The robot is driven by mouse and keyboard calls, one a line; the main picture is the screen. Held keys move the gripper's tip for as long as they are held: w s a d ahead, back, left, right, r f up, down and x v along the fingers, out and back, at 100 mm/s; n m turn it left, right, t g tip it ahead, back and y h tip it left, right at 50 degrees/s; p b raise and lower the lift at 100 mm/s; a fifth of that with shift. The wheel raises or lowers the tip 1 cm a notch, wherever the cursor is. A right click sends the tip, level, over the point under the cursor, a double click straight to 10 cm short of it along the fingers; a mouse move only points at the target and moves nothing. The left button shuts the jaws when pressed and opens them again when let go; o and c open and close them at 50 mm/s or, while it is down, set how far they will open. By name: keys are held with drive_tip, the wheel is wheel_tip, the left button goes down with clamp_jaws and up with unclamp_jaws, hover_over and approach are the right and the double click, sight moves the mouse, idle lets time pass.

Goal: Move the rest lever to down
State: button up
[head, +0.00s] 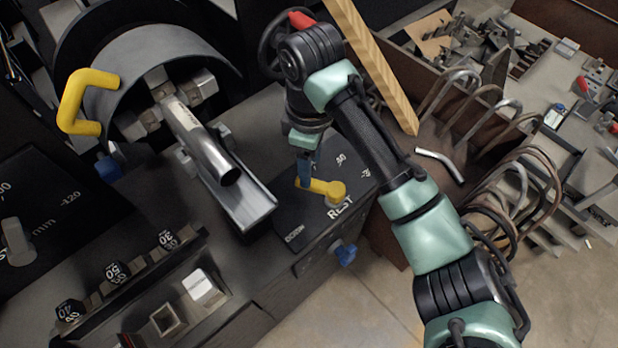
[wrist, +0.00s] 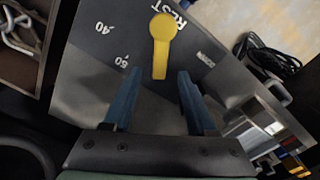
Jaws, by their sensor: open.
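The rest lever is a yellow handle on a round hub (head: 333,190), on a dark panel marked REST. In the head view it points left from its hub, between the number marks and a mark that looks like DOWN (head: 295,235). In the wrist view the lever (wrist: 161,45) points down the picture, with that small mark (wrist: 205,58) to its right. My gripper (head: 304,170) is at the lever's free end. In the wrist view its two blue fingers (wrist: 158,85) are open, one each side of the lever's tip. I cannot tell whether they touch it.
A metal chute (head: 245,200) and chuck (head: 170,95) lie left of the panel. A yellow handle (head: 85,100) is at far left. A blue knob (head: 345,253) sits below the panel. Bent metal rods (head: 505,175) hang at right. A wooden bar (head: 375,65) slants behind my arm.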

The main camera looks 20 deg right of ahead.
sight(320, 190)
wheel_tip(320, 190, down, 5)
drive_tip(key=shift+f+b, duration=0.1)
drive_tip(key=shift+b, duration=0.25)
clamp_jaws()
idle(1.3)
